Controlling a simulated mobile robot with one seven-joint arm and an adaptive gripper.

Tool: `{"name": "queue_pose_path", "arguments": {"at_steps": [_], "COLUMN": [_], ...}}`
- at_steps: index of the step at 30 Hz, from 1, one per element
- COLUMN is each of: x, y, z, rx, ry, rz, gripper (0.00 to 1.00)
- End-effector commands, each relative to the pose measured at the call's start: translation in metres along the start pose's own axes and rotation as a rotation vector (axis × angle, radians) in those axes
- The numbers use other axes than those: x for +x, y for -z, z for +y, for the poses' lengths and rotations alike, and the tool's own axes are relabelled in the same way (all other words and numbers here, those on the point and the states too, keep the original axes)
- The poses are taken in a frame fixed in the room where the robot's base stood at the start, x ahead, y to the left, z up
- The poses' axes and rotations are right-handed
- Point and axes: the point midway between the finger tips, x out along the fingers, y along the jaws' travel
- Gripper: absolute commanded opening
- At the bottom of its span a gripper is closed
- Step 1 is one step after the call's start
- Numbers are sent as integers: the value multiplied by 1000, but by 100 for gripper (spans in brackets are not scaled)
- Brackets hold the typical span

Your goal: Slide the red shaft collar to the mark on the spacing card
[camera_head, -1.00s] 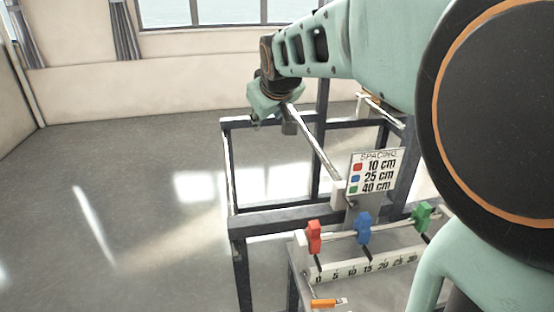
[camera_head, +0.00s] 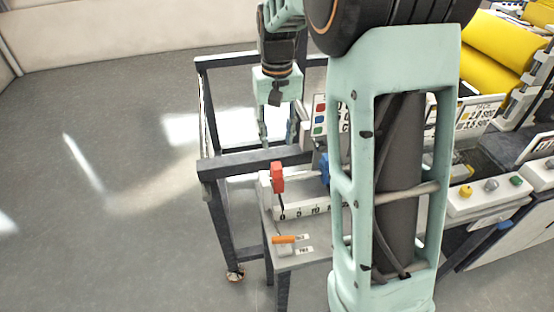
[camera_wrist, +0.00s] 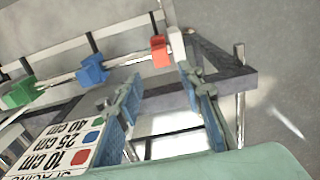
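The red shaft collar (camera_head: 277,178) sits near the left end of the rod, above the 0 end of the ruler (camera_head: 300,211). It also shows in the wrist view (camera_wrist: 159,52), beyond my fingertips. The blue collar (camera_wrist: 92,70) and green collar (camera_wrist: 18,93) are further along the rod; in the head view my arm hides the green one. The spacing card (camera_wrist: 62,148) reads 10 cm for red, 25 cm for blue, 40 cm for green; in the head view it is mostly hidden. My gripper (camera_wrist: 160,80) is open and empty, behind the red collar and apart from it.
An orange-handled tool (camera_head: 284,239) lies on the small shelf in front. A machine with yellow rollers (camera_head: 495,55) and a control panel (camera_head: 490,196) stand at right. Floor at left is clear.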

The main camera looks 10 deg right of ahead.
Motion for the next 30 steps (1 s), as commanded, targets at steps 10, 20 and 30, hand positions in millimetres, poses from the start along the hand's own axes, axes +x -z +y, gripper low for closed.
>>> {"name": "queue_pose_path", "arguments": {"at_steps": [10,20,30], "x": [65,95,96], "y": [-1,0,0], "z": [0,0,0], "rx": [-2,-2,-2], "ry": [0,-1,-1], "rz": [-2,3,3], "gripper": [35,35,26]}}
